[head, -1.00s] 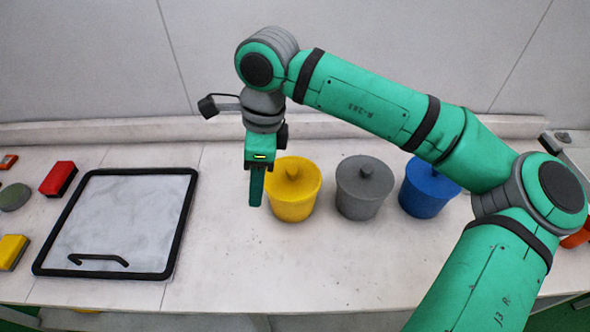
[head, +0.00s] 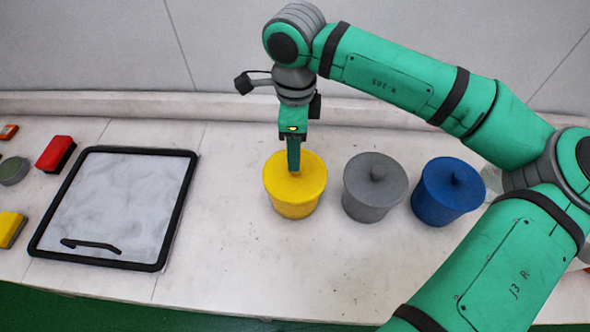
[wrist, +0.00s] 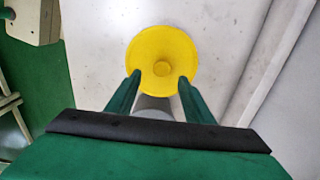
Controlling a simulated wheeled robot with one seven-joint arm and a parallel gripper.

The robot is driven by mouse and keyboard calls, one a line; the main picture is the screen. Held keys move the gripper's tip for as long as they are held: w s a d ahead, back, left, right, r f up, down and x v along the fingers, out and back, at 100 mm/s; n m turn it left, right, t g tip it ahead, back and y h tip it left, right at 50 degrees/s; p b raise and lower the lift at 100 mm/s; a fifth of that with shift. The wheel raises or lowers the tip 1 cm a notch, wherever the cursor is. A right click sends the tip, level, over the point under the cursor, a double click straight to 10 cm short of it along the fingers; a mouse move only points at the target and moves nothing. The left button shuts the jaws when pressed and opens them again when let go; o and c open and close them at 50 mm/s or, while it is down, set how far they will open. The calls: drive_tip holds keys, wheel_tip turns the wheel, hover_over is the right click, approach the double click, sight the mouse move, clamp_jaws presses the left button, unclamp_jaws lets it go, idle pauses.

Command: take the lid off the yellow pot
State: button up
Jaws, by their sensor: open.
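The yellow pot (head: 295,204) stands upright on the bench, with its yellow lid (head: 276,182) on top. In the wrist view the lid (wrist: 161,48) is seen from above, with a round knob (wrist: 162,69) at its middle. My gripper (head: 294,170) is above the lid, pointing down. In the wrist view my gripper (wrist: 160,76) is open, with one finger on each side of the knob. In the head view my fingers hide the knob. I cannot tell whether the fingertips touch the lid.
A grey lidded pot (head: 372,200) and a blue lidded pot (head: 442,202) stand to the right. A black-framed tray (head: 107,262) with a dark handle lies to the left. Red (head: 55,152) and yellow (head: 10,228) blocks are at the far left. The bench is clear in front of the pots.

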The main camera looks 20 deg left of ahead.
drive_tip(key=shift+w+f, duration=0.15)
drive_tip(key=shift+f, duration=2.9)
drive_tip(key=c, duration=1.1)
